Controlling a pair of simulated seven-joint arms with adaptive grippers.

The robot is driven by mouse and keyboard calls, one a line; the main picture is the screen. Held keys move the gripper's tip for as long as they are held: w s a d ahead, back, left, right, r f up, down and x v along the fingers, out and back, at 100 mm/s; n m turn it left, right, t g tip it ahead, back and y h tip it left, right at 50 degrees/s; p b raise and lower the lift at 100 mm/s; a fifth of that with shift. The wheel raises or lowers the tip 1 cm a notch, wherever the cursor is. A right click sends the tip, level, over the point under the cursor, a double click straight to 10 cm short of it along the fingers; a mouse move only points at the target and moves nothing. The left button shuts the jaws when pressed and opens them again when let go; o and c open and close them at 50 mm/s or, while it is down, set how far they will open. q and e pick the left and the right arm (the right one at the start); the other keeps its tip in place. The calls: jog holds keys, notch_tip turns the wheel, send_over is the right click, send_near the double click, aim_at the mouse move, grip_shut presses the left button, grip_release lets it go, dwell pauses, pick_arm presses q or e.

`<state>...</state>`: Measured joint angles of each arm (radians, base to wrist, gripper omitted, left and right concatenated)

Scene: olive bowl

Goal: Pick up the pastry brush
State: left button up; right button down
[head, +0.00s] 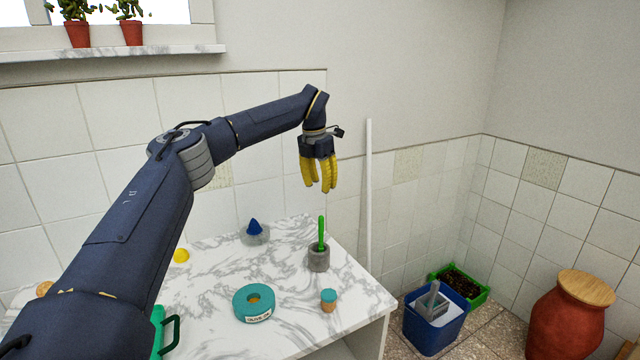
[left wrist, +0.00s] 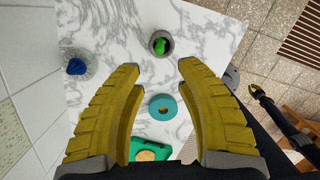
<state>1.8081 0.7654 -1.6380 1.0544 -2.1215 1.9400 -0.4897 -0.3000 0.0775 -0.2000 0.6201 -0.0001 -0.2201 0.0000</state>
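A green handle (head: 321,233), which looks like the pastry brush, stands upright in a grey stone-like cup (head: 318,260) near the right side of the marble counter. In the left wrist view the green handle (left wrist: 160,46) shows from above inside the cup (left wrist: 153,38), ahead of the fingers; its lower end is hidden. My left gripper (head: 319,189), with yellow fingers, hangs above the cup, clear of the handle. Its fingers are spread and empty in the left wrist view (left wrist: 158,62). A small yellow-tipped dark part (left wrist: 256,90) at the right there seems to be my right gripper.
A teal ring (head: 240,304) and a small teal-topped jar (head: 328,306) stand in front of the cup. A blue-topped item (head: 254,228) stands behind it. Beyond the counter's right edge are a blue bin (head: 433,331) and a red jar (head: 570,320).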

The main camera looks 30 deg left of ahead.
pick_arm(q)
jog(key=o, duration=0.8)
jog(key=shift+o, duration=0.5)
pick_arm(e)
jog(key=shift+d, duration=0.15)
jog(key=shift+d, duration=0.1)
pick_arm(q)
jog(key=shift+r, duration=0.1)
pick_arm(e)
jog(key=c, duration=1.8)
grip_release()
pick_arm(q)
notch_tip(320, 180, up, 12)
jog(key=s, duration=0.1)
jog(key=shift+s+a, duration=0.15)
jog(key=shift+s, duration=0.25)
pick_arm(e)
jog(key=o, duration=0.5)
